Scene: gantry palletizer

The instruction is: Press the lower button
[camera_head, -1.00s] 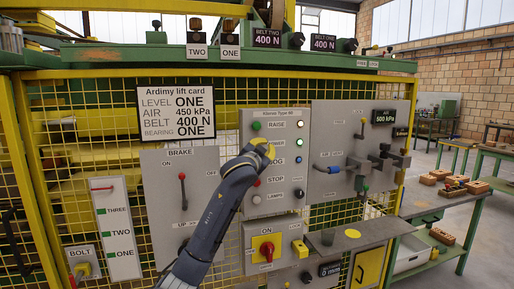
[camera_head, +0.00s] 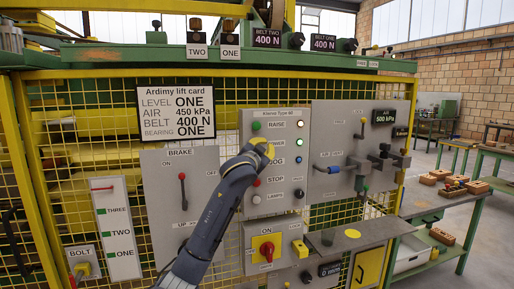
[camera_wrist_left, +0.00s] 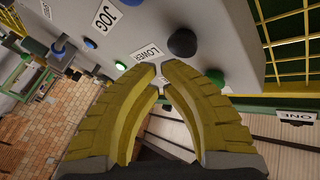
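The grey control panel (camera_head: 283,200) on the yellow cage carries a column of buttons. In the left wrist view, the black lower button (camera_wrist_left: 182,42) sits beside the label reading LOWER (camera_wrist_left: 146,53). My left gripper (camera_wrist_left: 158,74) has thick yellow fingers that converge at the tips, close in front of this label and a little to one side of the black button. I cannot see contact. In the head view, my left gripper (camera_head: 263,150) hides the lower button, between the green raise button (camera_head: 256,125) and the red stop button (camera_head: 256,182). My right gripper is not in view.
The green raise button also shows in the wrist view (camera_wrist_left: 215,78), near the right finger. A brake lever (camera_head: 183,190) is left of my arm. An air valve panel (camera_head: 340,130) is to the right, and a red-yellow switch (camera_head: 267,249) is below.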

